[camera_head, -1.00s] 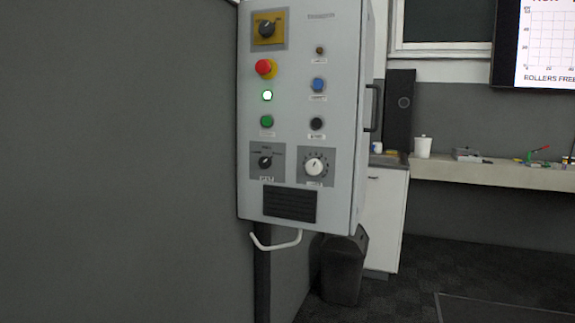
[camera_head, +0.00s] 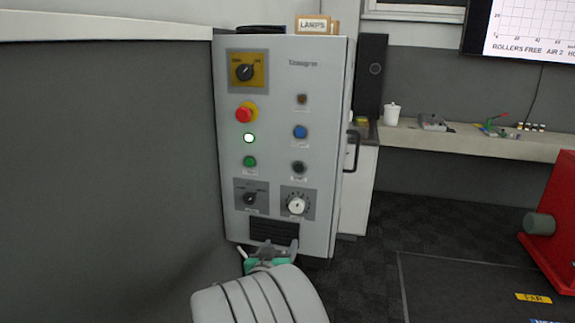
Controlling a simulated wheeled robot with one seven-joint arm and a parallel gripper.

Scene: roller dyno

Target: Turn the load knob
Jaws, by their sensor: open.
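The grey control cabinet (camera_head: 323,175) stands left of the middle, its panel facing me. A white knob with a dial scale (camera_head: 297,204) sits at the lower right of the panel; its label is too small to read, and I take it for the load knob. A black selector knob (camera_head: 250,198) sits to its left. My gripper (camera_head: 271,247) is in front of the panel's lower edge, below both knobs and by the black vent. It is open, with nothing seen between its fingers. I cannot tell whether it touches the cabinet.
The panel also has a red stop button (camera_head: 244,114), a lit lamp, coloured buttons and a yellow-backed switch (camera_head: 246,71). A box marked LAMPS (camera_head: 313,25) lies on top. A red block (camera_head: 555,225) stands at right.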

